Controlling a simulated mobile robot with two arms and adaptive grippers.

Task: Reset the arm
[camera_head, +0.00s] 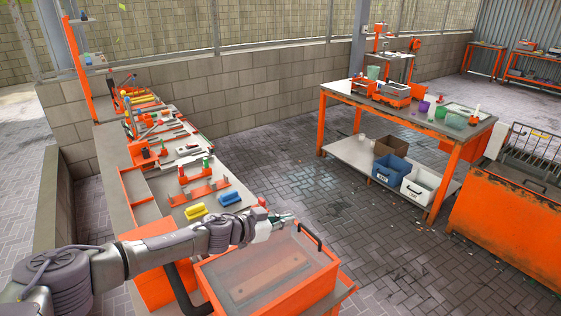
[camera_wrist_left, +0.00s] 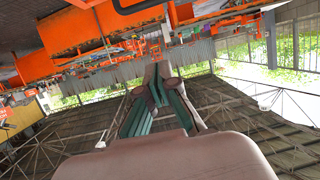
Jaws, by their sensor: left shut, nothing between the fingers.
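My left arm (camera_head: 150,252) comes in from the left in the head view and reaches over the near end of the long workbench. My left gripper (camera_head: 287,217) is at its end, above the back edge of an orange bin (camera_head: 318,290) with a dark handle. It is shut and empty. In the left wrist view the fingers of the left gripper (camera_wrist_left: 156,88) are together, with green inner pads, and nothing shows between them. The right gripper is not in either view.
The long workbench (camera_head: 150,192) along the block wall holds a yellow block (camera_head: 196,211), a blue block (camera_head: 229,198) and tools. An orange-framed table (camera_head: 452,128) stands at right, with a blue bin (camera_head: 390,170) and white bin (camera_head: 420,187) on its shelf. Paved floor between is clear.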

